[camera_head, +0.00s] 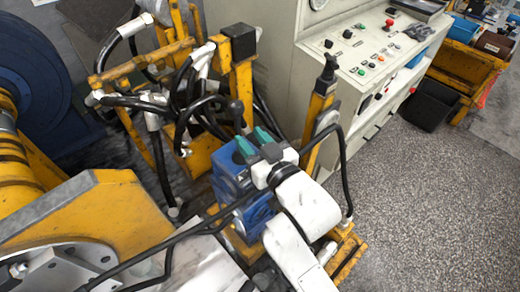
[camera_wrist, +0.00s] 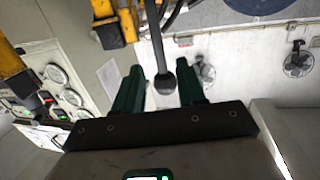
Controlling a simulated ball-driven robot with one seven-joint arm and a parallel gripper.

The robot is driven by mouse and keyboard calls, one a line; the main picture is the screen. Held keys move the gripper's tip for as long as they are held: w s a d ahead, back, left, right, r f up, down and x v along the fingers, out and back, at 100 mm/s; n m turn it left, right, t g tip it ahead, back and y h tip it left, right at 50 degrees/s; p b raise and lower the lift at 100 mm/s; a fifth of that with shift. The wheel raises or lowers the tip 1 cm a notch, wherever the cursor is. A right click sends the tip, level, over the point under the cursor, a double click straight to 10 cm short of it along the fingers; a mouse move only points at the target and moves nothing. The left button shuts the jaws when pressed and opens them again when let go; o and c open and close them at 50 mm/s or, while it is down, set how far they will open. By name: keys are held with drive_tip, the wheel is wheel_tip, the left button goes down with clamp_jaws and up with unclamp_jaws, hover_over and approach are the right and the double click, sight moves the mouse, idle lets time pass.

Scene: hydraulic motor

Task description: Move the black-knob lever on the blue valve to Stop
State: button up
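The blue valve (camera_head: 228,182) stands in the middle of the head view, partly hidden by my gripper and wrist. A lever's black knob (camera_head: 236,110) shows just beyond the green fingertips of my gripper (camera_head: 254,141). In the wrist view, the black knob (camera_wrist: 165,83) hangs on a thin dark stem and appears between the two green fingers of my gripper (camera_wrist: 160,82). There is a visible gap on each side of the knob. The fingers are apart and hold nothing. Whether the knob is at fingertip depth is hard to tell. No Stop marking is readable.
Yellow frames with black hoses (camera_head: 185,110) crowd the valve's left and back. A yellow post with a black-topped lever (camera_head: 328,68) stands to the right. A cream control cabinet (camera_head: 285,50) is behind. Open speckled floor (camera_head: 430,200) lies at the right.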

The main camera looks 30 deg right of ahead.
drive_tip(key=shift+s+d+r, duration=0.1)
drive_tip(key=shift+s, duration=0.85)
drive_tip(key=shift+s+d+r, duration=0.1)
drive_tip(key=shift+s, duration=0.8)
drive_tip(key=s+d+f+m+g+h, duration=0.1)
drive_tip(key=s+d+f+g, duration=0.3)
drive_tip(key=f, duration=0.4)
drive_tip(key=s+d+f+g+h, duration=0.1)
drive_tip(key=s+d+f+g, duration=0.1)
drive_tip(key=s+f+g, duration=0.4)
drive_tip(key=s+d+f+g, duration=0.1)
drive_tip(key=s+f+g, duration=0.2)
drive_tip(key=s, duration=0.4)
drive_tip(key=s+d+f+g, duration=0.2)
drive_tip(key=s+f+g, duration=0.1)
drive_tip(key=s, duration=0.5)
drive_tip(key=shift+s+f+y, duration=0.15)
drive_tip(key=shift+f+y, duration=0.15)
drive_tip(key=shift+f, duration=0.6)
